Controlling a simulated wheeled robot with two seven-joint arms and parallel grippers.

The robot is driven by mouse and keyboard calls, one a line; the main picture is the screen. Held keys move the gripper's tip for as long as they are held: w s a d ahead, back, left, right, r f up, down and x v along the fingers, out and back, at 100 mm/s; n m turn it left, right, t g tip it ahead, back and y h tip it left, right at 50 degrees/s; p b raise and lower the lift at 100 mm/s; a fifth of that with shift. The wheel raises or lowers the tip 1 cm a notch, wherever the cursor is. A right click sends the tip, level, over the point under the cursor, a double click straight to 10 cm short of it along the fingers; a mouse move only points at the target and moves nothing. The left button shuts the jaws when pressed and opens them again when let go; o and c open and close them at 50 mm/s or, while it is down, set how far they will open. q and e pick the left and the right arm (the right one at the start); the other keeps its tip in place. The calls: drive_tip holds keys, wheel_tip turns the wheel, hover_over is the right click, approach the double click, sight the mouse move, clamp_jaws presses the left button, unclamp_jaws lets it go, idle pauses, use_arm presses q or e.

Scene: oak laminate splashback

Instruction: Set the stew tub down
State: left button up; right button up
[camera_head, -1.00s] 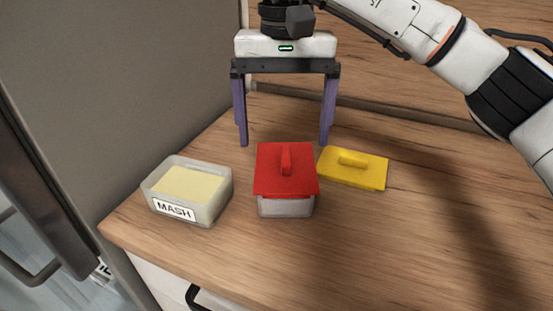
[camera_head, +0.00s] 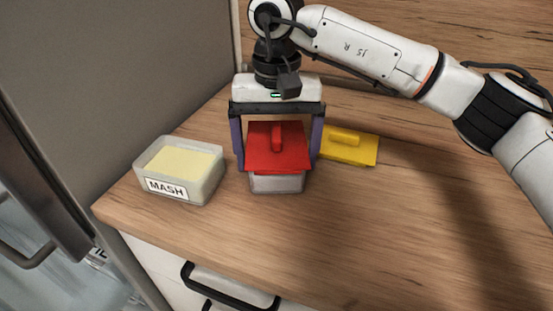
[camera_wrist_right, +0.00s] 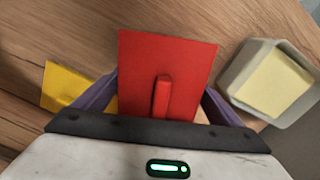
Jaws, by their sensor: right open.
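A pale grey tub (camera_head: 277,184) with a red lid (camera_head: 290,157) stands upright on the wooden counter; no stew label shows on it. The red lid also shows in the right wrist view (camera_wrist_right: 190,62). My right gripper (camera_head: 277,163) is open, its purple fingers on the left and right of the red-lidded tub. I cannot tell whether the fingers touch it, and the far sides of the tub are hidden. My left gripper is not in view.
An open tub labelled MASH (camera_head: 205,187), with pale yellow contents, stands to the left. A yellow lid (camera_head: 360,151) lies flat close on the right. The counter (camera_head: 400,235) is clear at the front and right. A grey panel rises at the left.

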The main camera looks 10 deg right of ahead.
drive_tip(key=shift+r, duration=0.1)
drive_tip(key=c, duration=1.1)
